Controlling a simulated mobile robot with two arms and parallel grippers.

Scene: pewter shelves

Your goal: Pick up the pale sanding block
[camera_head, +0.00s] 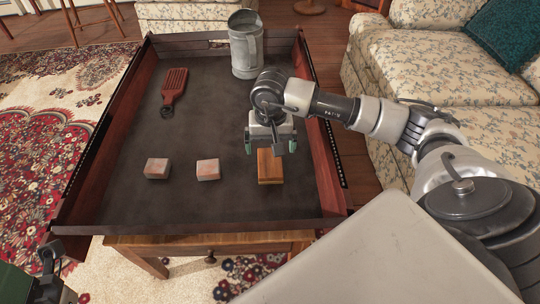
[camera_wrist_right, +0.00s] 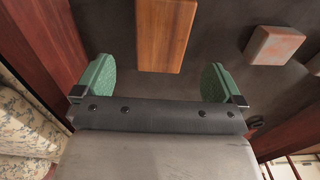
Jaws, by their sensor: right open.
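Two small pale, pinkish-grey blocks sit apart in the dark tray (camera_head: 130,100): a left one (camera_head: 157,168) and a right one (camera_head: 208,170). I cannot tell which is the pale sanding block. An orange-brown wooden block (camera_head: 269,167) lies to their right. My right gripper (camera_head: 270,146) is open and empty above the far end of the wooden block. In the right wrist view, the wooden block (camera_wrist_right: 167,35) lies ahead of the gap between the green fingertips (camera_wrist_right: 158,80); one pale block (camera_wrist_right: 273,45) is to the right. My left gripper (camera_head: 48,270) shows only partly at the lower left corner.
A grey metal jug (camera_head: 245,45) stands at the tray's back right. A red slotted tool (camera_head: 174,86) lies at the back left. Raised reddish-brown walls edge the tray, with the right wall (camera_head: 322,150) close to the wooden block. The tray's middle is clear. A floral sofa (camera_head: 430,60) stands right.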

